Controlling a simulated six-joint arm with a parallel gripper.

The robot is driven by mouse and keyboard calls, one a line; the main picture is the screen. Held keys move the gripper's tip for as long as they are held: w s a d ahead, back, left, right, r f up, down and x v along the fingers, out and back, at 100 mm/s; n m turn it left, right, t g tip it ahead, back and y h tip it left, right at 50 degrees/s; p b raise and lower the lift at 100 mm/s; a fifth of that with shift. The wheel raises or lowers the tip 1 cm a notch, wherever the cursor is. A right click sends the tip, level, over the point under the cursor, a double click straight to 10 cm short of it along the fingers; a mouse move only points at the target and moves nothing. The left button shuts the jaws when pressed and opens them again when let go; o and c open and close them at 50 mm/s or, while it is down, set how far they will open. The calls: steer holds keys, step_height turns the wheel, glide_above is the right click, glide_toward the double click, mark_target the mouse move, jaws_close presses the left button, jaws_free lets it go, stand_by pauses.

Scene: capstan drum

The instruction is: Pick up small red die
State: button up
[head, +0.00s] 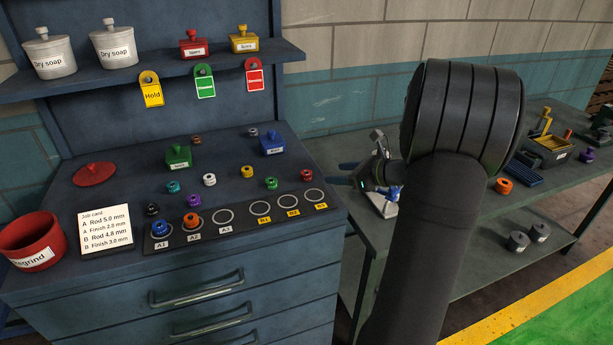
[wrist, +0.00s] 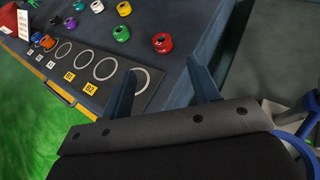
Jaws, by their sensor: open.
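The small red die (head: 305,175) is a ring-like piece on the blue bench top, near its right edge and behind the plate of marked circles. It also shows in the wrist view (wrist: 162,43), just beyond my fingertips. My gripper (wrist: 160,66) is open and empty, its two dark fingers pointing toward the red die without holding it. In the head view my gripper (head: 342,181) is right of the bench's right edge, with its fingers pointing left toward the die. My arm hides part of the side table.
A green die (head: 271,183) and yellow die (head: 247,171) are close to the red one. The plate (head: 225,215) has blue and orange dies on A1 and A2. A blue box (head: 272,145) stands behind. A red bin (head: 32,242) and red lid (head: 95,173) are at left.

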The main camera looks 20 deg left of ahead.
mark_target(309, 174)
steer(key=x, duration=0.5)
steer(key=shift+a+f, duration=0.15)
steer(key=shift+a, duration=0.2)
steer(key=x, duration=0.5)
steer(key=shift+w+f, duration=0.15)
steer(key=shift+f, duration=0.1)
steer(key=c, duration=1.2)
